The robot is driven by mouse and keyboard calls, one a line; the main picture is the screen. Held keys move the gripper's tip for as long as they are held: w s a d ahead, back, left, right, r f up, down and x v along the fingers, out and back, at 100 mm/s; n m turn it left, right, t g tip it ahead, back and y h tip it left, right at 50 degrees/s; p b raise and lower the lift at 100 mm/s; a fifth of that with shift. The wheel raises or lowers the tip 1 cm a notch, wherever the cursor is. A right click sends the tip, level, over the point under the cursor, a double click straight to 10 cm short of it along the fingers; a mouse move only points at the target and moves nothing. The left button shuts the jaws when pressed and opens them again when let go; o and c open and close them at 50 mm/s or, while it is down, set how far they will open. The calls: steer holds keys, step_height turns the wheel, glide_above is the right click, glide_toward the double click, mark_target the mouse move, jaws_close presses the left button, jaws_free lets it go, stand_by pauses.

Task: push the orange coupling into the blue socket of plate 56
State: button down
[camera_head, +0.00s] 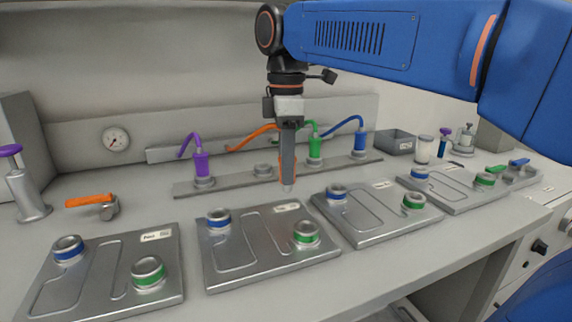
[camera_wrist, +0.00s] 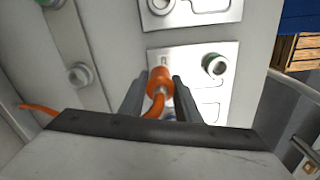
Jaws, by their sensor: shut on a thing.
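My gripper (camera_head: 288,187) is shut on the orange coupling (camera_wrist: 160,80), which sits between both fingers in the wrist view. In the head view the finger hides nearly all of it. An orange hose (camera_head: 250,137) runs from it back to the left. My gripper points down, above the plates. Several metal plates lie in a row, such as the one at left centre (camera_head: 250,256), each with a blue socket (camera_head: 219,218) and a green socket (camera_head: 306,233). The plate labels are too small to read, so I cannot tell which is plate 56.
Purple (camera_head: 202,165), green (camera_head: 315,148) and blue (camera_head: 360,143) couplings stand on a rail (camera_head: 225,187) behind. An empty fitting (camera_head: 263,170) is on it. An orange-handled valve (camera_head: 92,203) lies at left. A grey bin (camera_head: 394,142) stands at the back right.

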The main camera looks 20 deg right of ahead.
steer(key=shift+r, duration=2.5)
